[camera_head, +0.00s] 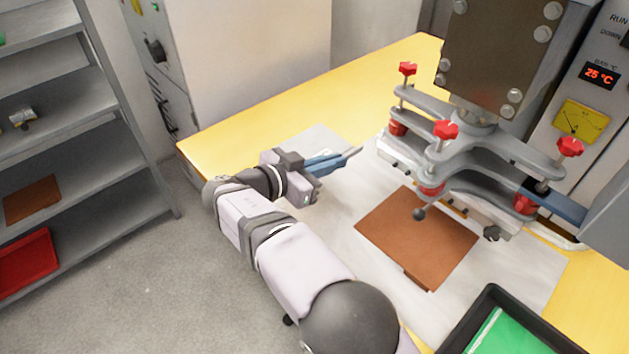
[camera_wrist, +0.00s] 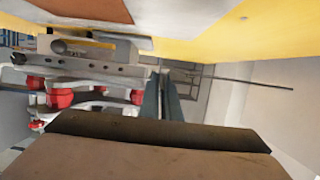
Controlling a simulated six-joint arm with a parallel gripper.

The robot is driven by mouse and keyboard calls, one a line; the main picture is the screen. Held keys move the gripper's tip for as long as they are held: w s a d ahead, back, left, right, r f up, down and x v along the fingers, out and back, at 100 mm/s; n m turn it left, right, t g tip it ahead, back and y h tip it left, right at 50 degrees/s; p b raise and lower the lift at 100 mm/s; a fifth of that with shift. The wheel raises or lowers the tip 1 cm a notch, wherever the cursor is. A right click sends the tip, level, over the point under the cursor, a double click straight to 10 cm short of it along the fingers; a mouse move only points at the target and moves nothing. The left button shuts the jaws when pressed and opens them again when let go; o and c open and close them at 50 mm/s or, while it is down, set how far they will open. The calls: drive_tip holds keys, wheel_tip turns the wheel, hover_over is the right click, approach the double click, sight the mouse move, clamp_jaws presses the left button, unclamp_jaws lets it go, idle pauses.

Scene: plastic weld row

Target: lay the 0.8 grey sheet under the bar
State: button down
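The bar is part of the grey clamp assembly (camera_head: 490,150) with red knobs, at the right of the head view. The red-fitted clamp (camera_wrist: 85,85) also shows in the wrist view. I cannot make out the 0.8 grey sheet with certainty; a pale patch (camera_head: 322,154) beside my fingers is too small to tell. My gripper (camera_head: 354,153) is over the table, left of the clamp and apart from it. In the wrist view its two fingers (camera_wrist: 162,95) are close together. A thin dark line (camera_wrist: 240,82) runs to their right; I cannot tell whether it is held.
A brown sheet (camera_head: 415,235) lies on the pale mat (camera_head: 350,205) in front of the clamp. A black tray (camera_head: 490,297) with a green sheet (camera_head: 515,332) stands at lower right. A grey shelf (camera_head: 110,200) stands left. The yellow table (camera_head: 270,110) is clear behind my gripper.

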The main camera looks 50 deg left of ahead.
drive_tip(key=shift+a+r, duration=0.2)
drive_tip(key=shift+r, duration=0.4)
drive_tip(key=shift+a+r, duration=0.2)
drive_tip(key=shift+r, duration=0.35)
drive_tip(key=shift+d+f+y, duration=0.1)
drive_tip(key=shift+y, duration=0.2)
drive_tip(key=shift+f+p, duration=0.45)
drive_tip(key=shift+f, duration=4.6)
drive_tip(key=shift+f+b, duration=0.6)
drive_tip(key=shift+b, duration=0.6)
drive_tip(key=c, duration=2)
unclamp_jaws()
drive_tip(key=shift+r+p, duration=0.2)
drive_tip(key=shift+p, duration=0.1)
